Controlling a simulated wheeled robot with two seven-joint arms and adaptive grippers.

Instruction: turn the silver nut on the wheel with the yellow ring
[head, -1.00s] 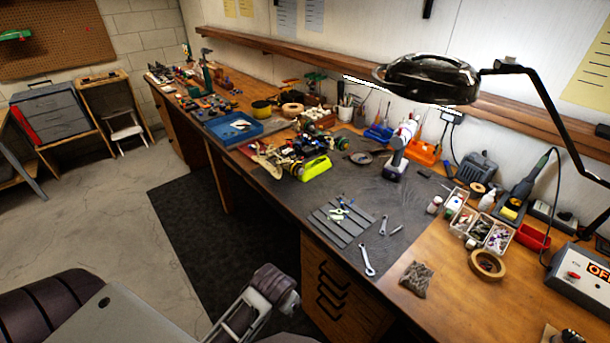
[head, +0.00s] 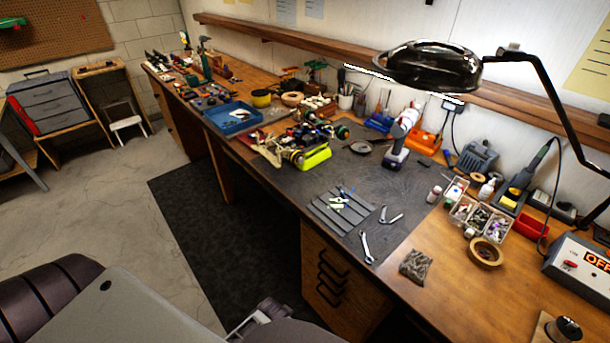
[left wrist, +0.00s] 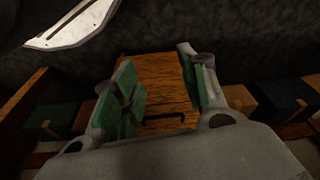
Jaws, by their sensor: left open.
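The RC racecar (head: 311,138) sits on the dark work mat, beside the yellow-green stand or body part (head: 314,157). Its wheels are small in the head view, and I cannot make out a yellow ring or silver nut. My left gripper (left wrist: 160,85) is open and empty in the left wrist view, with green pads apart. It faces the wooden drawer front (left wrist: 163,100) with a dark handle, away from the car. In the head view only part of my arm shows at the bottom, and no fingers. My right gripper is not in view.
The dark mat (head: 390,215) holds a grey slatted tray (head: 325,218) with small tools, wrenches (head: 366,247) and a cordless driver (head: 398,145). A black lamp (head: 430,68) hangs above. A parts bag (head: 415,266) and tape roll (head: 486,253) lie at right.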

